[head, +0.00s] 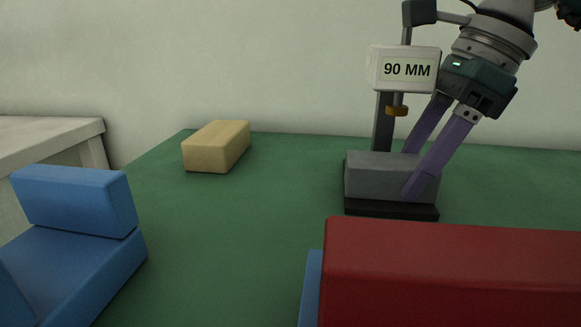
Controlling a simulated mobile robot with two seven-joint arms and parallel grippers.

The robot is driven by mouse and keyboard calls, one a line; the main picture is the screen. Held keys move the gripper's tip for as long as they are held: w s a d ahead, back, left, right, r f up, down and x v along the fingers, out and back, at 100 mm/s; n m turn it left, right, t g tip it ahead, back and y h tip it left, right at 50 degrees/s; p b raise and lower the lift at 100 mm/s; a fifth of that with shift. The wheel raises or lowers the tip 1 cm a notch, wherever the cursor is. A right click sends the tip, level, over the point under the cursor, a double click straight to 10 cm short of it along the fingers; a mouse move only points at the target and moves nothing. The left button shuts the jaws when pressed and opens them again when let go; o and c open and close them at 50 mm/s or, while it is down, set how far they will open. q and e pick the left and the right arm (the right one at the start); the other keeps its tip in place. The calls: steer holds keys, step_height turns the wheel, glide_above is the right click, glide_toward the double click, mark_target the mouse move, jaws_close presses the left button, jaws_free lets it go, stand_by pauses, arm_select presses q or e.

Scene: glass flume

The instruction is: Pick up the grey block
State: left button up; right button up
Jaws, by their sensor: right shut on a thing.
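The grey block (375,178) is at the right of the green table, on or directly above a flat black base (390,210). A dark upright post rises behind it, with a white sign (405,69) reading "90 MM". My right gripper (412,173) comes down from the upper right with two purple fingers. One finger lies against the near face of the block, and the other goes down behind it, its tip hidden. The gripper is shut on the grey block. I cannot tell whether the block is lifted off the base. My left gripper is not in view.
A tan block (214,148) lies at the back left of the green table (230,235). Blue blocks (70,200) are stacked at the front left. A large red block (450,270) fills the front right, with blue under it. The table's middle is clear.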

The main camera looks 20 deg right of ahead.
jaws_close()
steer(key=shift+r, duration=0.2)
